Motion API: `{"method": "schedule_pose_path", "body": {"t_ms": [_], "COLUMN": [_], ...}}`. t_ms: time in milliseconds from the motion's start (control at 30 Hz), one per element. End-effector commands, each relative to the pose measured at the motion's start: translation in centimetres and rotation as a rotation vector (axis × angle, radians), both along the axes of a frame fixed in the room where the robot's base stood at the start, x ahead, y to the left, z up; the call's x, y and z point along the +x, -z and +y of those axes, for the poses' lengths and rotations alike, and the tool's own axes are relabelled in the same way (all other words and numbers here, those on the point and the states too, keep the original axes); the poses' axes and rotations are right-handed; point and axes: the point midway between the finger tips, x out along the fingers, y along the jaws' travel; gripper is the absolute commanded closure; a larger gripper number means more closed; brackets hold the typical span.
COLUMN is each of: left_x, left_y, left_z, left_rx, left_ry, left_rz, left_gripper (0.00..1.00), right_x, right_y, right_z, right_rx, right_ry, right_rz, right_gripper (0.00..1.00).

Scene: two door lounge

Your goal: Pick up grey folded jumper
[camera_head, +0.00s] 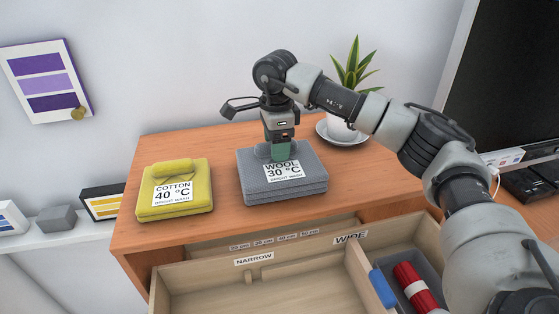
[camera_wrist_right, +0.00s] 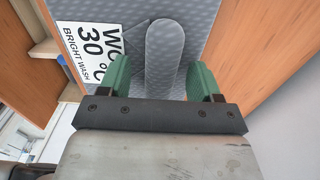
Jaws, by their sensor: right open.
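The grey folded jumper (camera_head: 268,184) lies on the wooden cabinet top in the head view, with a white label (camera_head: 282,171) reading WOOL 30 °C. A rolled grey part sits on top of it. My right gripper (camera_head: 280,152) points down right over the jumper. In the right wrist view its green fingers (camera_wrist_right: 160,80) are open, one on each side of the rounded grey roll (camera_wrist_right: 165,58) of the jumper. I cannot tell whether the fingers touch the cloth. My left gripper is not in view.
A yellow folded jumper (camera_head: 150,208) labelled COTTON 40 °C lies to the left on the cabinet top (camera_head: 222,152). A potted plant (camera_head: 341,126) stands behind my right arm. An open drawer (camera_head: 260,285) with NARROW and WIDE labels juts out in front, with a red item (camera_head: 410,280) inside.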

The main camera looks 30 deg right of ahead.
Motion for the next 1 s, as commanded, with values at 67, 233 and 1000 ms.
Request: {"method": "schedule_pose_path", "body": {"t_ms": [67, 233, 1000], "left_x": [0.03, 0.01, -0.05], "left_y": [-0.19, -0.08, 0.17], "left_z": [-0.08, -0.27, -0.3], "left_rx": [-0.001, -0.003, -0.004], "left_ry": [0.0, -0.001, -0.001], "left_rz": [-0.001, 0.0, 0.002], "left_gripper": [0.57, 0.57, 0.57], "right_x": [-0.04, -0.02, 0.04], "right_y": [0.34, 0.43, 0.08], "right_z": [0.0, 0.0, 0.01], "right_rx": [0.0, 0.0, 0.001], "right_ry": [0.0, 0.0, 0.0], "right_rz": [0.001, -0.001, -0.003], "right_gripper": [0.36, 0.36, 1.0]}}
